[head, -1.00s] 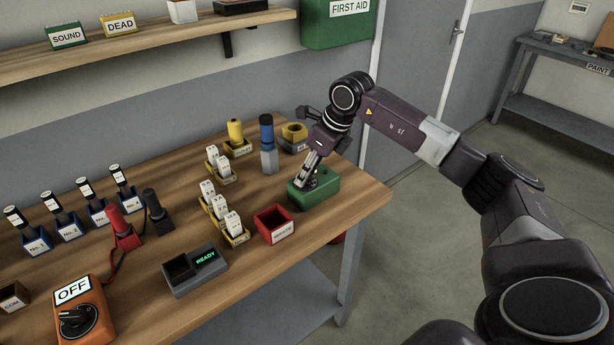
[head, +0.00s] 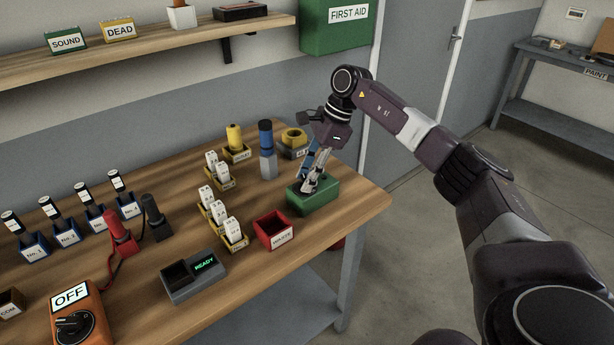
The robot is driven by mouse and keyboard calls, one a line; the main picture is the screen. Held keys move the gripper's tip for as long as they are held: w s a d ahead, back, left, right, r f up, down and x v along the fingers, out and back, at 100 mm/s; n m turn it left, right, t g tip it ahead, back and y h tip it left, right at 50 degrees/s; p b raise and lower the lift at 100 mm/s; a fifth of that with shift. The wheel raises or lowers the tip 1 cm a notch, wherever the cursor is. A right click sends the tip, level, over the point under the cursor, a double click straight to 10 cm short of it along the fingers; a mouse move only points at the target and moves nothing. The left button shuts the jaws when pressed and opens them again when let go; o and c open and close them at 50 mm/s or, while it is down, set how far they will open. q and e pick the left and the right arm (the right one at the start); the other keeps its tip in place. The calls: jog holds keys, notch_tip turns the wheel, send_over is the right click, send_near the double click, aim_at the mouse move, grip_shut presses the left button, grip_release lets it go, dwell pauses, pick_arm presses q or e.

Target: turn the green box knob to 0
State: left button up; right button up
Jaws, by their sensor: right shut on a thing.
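The green box (head: 313,202) sits on the wooden table near its right end. My right gripper (head: 309,187) points down onto the top of the box. It is shut on the knob there, and its fingers hide most of the knob. I cannot read the knob's setting or any marks around it. My left gripper is not in view.
A red bin (head: 273,231) stands just left of the green box. A blue-capped bottle (head: 267,150) and a yellow round item (head: 293,138) stand behind it. Yellow trays with white pieces (head: 236,239) are farther left. The table's right edge (head: 375,205) is close.

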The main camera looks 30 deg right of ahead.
jog(key=shift+n, duration=0.3)
jog(key=o, duration=1.2)
jog(key=shift+c, duration=0.2)
jog(key=shift+r, duration=0.1)
jog(key=v, duration=1.2)
